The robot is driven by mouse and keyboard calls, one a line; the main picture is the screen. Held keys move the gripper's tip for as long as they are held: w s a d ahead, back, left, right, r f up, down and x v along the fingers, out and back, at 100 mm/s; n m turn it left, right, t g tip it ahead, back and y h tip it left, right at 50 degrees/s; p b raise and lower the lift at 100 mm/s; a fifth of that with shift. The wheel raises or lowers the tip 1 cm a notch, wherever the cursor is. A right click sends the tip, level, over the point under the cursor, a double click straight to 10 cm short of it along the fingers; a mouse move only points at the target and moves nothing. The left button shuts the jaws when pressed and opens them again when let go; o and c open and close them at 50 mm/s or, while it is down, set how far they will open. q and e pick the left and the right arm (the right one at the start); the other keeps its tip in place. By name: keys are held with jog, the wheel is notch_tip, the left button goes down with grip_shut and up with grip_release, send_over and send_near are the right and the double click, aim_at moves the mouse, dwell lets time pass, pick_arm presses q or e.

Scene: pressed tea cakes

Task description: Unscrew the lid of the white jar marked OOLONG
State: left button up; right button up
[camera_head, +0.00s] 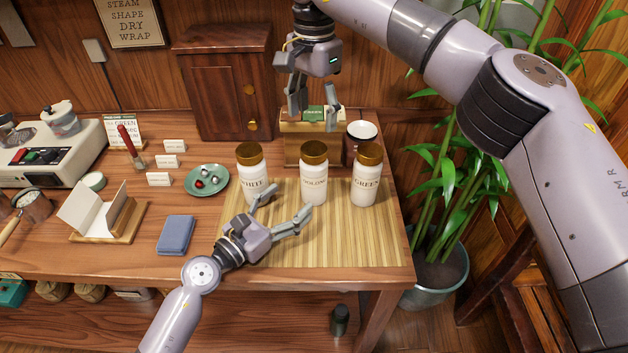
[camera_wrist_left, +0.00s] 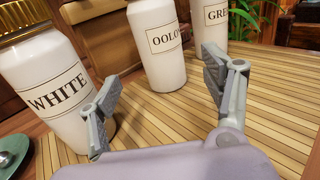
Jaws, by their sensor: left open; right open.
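The white OOLONG jar (camera_head: 314,184) stands upright on a bamboo mat (camera_head: 340,245), between the WHITE jar (camera_head: 250,168) and the GREEN jar (camera_head: 366,182). Its gold lid (camera_head: 314,152) sits on top. In the left wrist view the OOLONG jar (camera_wrist_left: 160,55) is beyond my fingers, its lid out of frame. My left gripper (camera_head: 285,208) is open and empty, low in front of the WHITE and OOLONG jars; its fingers also show in the left wrist view (camera_wrist_left: 165,95). My right gripper (camera_head: 316,118) is open, pointing down above and behind the OOLONG jar, with nothing seen held.
A green plate (camera_head: 206,182), a blue cloth (camera_head: 175,235) and a paper stand (camera_head: 95,215) lie left. The mat's front right is clear. A plant (camera_head: 440,200) stands right.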

aim_at(305, 187)
pick_arm(q)
jog(key=x, duration=0.9)
grip_shut()
dwell(0.9)
